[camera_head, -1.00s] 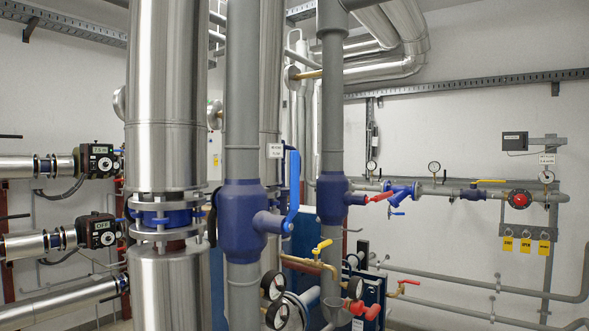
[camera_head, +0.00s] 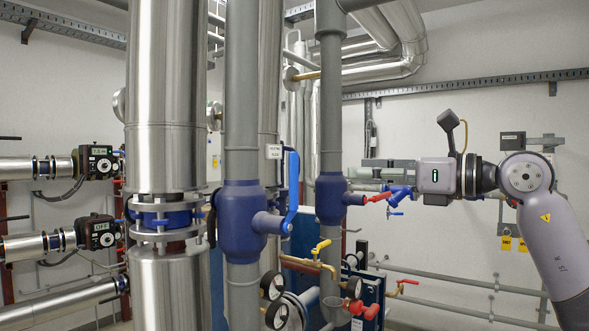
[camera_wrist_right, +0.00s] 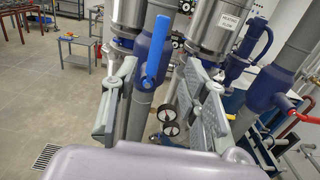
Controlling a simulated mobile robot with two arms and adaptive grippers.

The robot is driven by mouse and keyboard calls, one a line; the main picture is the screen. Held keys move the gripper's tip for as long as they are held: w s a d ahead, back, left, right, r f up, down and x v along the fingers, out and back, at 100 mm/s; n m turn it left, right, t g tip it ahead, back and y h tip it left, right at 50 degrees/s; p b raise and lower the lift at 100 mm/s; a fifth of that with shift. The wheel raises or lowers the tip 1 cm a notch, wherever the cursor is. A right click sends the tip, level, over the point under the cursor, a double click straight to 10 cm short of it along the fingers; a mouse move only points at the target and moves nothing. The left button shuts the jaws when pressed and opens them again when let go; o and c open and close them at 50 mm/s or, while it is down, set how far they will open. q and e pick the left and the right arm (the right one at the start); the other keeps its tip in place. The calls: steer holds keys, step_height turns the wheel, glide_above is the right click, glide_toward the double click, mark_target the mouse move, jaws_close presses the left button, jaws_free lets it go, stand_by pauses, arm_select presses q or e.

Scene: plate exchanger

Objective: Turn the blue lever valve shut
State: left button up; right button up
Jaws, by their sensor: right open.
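The blue lever (camera_head: 291,185) stands upright on the right side of a dark blue valve body (camera_head: 240,225) on a grey vertical pipe. A blue lever with its dark blue valve body also shows in the right wrist view (camera_wrist_right: 153,50), between the fingers in the picture. My right gripper (camera_head: 372,175) is open and empty, right of the lever and clearly apart from it, pointing left. Its two spread fingers also show in the wrist view (camera_wrist_right: 158,70). My left gripper is out of view.
A second blue valve (camera_head: 331,199) with a red handle (camera_head: 378,197) stands between gripper and lever in the head picture. Pressure gauges (camera_head: 273,285) and a yellow-handled tap (camera_head: 322,246) sit below. A thick silver pipe (camera_head: 166,90) stands left.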

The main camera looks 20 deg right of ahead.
mark_target(297, 170)
steer(key=p+x, duration=0.5)
steer(key=x, duration=1)
steer(key=shift+a+r+p, duration=0.1)
steer(key=shift+p, duration=0.2)
steer(key=shift+w+a, duration=0.25)
steer(key=shift+w, duration=0.1)
steer(key=shift+c, duration=0.6)
jaws_close()
